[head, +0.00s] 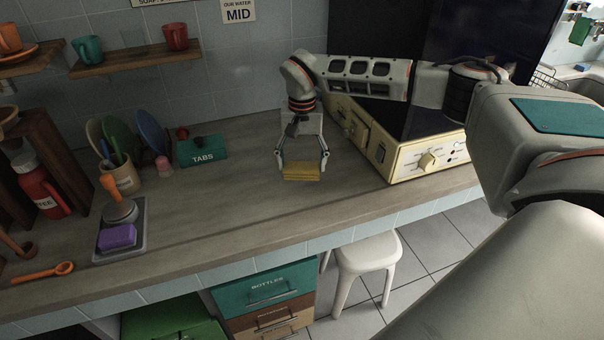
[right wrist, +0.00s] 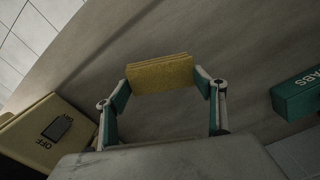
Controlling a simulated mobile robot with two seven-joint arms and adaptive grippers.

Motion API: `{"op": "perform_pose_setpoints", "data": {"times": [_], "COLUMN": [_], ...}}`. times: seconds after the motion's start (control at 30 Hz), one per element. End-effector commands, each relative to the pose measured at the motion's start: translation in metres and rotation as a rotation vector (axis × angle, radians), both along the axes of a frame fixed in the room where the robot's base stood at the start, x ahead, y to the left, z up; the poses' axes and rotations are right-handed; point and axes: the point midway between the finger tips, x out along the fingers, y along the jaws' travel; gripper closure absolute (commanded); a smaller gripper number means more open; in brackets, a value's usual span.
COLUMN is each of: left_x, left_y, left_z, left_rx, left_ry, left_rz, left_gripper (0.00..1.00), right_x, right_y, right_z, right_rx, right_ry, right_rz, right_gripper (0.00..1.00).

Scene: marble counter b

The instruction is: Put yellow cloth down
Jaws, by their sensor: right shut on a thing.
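The yellow cloth (head: 302,172) is a small folded block with layered edges. It is between the fingertips of my right gripper (head: 303,164), which is shut on it, over the middle of the counter (head: 230,215). In the right wrist view the cloth (right wrist: 160,74) spans the gap between the two fingertips (right wrist: 161,82), with bare counter beyond it. I cannot tell whether its underside touches the counter. My left gripper does not show.
A teal TABS box (head: 203,150) stands to the left of the gripper. A cream appliance (head: 400,150) with a knob stands close on the right. A purple sponge (head: 117,236) lies on a tray at the left. The counter between is clear. A white stool (head: 366,262) stands in front below.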

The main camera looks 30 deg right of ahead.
Motion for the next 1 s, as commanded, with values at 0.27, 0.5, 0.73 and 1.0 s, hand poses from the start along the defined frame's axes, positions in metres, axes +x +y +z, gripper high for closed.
{"op": "perform_pose_setpoints", "data": {"times": [0.27,0.5,0.73,1.0], "left_x": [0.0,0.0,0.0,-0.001], "left_y": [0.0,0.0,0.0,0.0], "left_z": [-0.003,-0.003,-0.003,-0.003], "left_rx": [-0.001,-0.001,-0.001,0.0], "left_ry": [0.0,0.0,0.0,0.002], "left_rz": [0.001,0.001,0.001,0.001], "left_gripper": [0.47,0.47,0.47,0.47], "right_x": [-0.001,0.0,-0.001,-0.001], "right_y": [0.0,0.0,0.0,0.0], "right_z": [-0.038,-0.04,-0.043,-0.043], "right_rx": [0.001,0.0,0.0,0.0], "right_ry": [0.004,0.001,0.002,0.001], "right_rz": [0.0,0.0,-0.001,0.0], "right_gripper": [0.48,0.48,0.21,0.14]}}
